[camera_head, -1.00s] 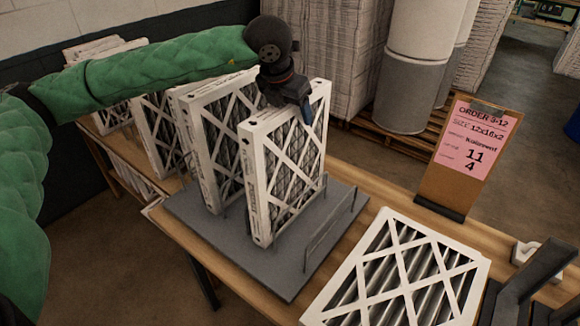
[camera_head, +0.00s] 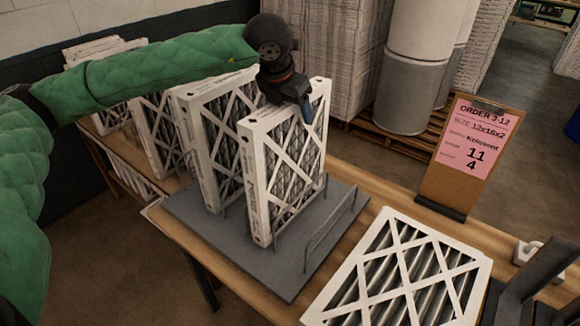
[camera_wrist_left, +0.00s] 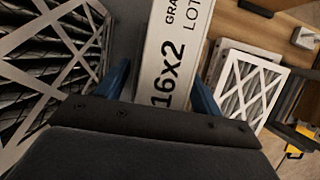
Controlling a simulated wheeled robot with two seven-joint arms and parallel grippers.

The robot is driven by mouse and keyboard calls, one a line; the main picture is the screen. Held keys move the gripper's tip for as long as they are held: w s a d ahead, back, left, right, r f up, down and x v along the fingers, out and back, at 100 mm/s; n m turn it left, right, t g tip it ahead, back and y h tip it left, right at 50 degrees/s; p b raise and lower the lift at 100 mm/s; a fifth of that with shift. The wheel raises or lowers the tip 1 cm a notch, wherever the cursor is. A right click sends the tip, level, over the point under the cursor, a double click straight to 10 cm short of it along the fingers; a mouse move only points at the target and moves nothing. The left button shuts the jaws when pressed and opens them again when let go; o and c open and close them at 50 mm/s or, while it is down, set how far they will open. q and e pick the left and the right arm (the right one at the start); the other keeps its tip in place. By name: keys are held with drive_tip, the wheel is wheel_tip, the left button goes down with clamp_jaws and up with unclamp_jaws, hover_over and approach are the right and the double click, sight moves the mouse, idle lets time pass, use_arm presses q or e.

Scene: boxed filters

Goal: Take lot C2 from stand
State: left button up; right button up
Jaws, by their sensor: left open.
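Several white-framed pleated filters stand upright on a grey stand (camera_head: 190,215) on the wooden table. The nearest upright filter (camera_head: 285,165) has my left gripper (camera_head: 300,102) at its top edge. In the left wrist view, the open blue fingers of my left gripper (camera_wrist_left: 162,85) lie on either side of this filter's printed edge (camera_wrist_left: 168,50), which reads "16x2" and part of "LOT". The lot number is cut off. Another upright filter (camera_head: 207,110) stands just behind, to the left; it also shows in the left wrist view (camera_wrist_left: 45,65). My right gripper is not clearly in view.
A filter (camera_head: 395,270) lies flat at the table's front right. A clipboard with a pink order card (camera_head: 472,140) stands at the table's right edge. More filters (camera_head: 150,130) stand at the left. Large rolls (camera_head: 415,70) and stacks are behind the table.

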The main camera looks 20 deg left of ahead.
use_arm(q)
drive_tip(key=shift+f+b, duration=0.15)
drive_tip(key=shift+b, duration=0.15)
drive_tip(key=shift+c, duration=0.3)
clamp_jaws()
idle(0.3)
